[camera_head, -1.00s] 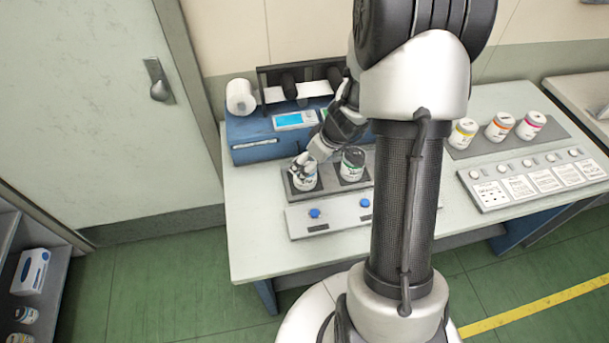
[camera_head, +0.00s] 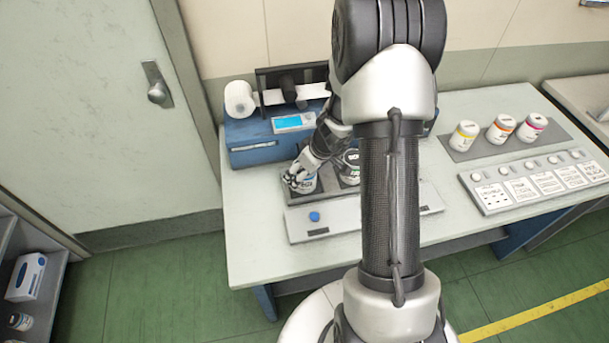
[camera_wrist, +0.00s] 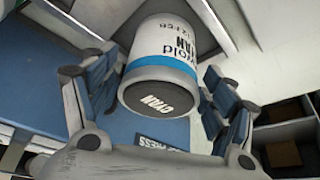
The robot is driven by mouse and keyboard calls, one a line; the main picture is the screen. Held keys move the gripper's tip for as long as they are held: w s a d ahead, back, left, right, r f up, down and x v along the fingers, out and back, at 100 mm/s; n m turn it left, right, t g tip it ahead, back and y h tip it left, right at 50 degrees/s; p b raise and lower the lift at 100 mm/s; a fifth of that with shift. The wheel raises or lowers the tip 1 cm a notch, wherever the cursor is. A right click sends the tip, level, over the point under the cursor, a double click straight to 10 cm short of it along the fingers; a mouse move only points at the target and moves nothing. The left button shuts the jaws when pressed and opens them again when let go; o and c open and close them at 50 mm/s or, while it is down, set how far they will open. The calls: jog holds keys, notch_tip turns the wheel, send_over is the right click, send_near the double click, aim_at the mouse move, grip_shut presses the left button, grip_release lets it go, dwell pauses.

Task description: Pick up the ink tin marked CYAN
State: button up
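The tin marked CYAN (camera_wrist: 160,75) is white with a blue band and a dark lid that reads CYAN. In the wrist view it sits between the two fingers of my gripper (camera_wrist: 162,92). The fingers are spread on both sides of it, with narrow gaps seeming to show. In the head view my gripper (camera_head: 301,178) is down over the left tin (camera_head: 304,187), which stands in a grey tray (camera_head: 291,197) and is partly hidden by the fingers.
A second tin (camera_head: 349,168) with a dark lid stands close to the right in the same tray, partly behind my arm. A blue machine (camera_head: 250,150) is behind. Yellow, orange and magenta tins (camera_head: 501,128) stand on a mat at right. A button panel (camera_head: 335,220) lies in front.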

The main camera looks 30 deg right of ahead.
jog(key=c, duration=1.2)
jog(key=shift+c, duration=0.4)
jog(key=shift+r, duration=0.15)
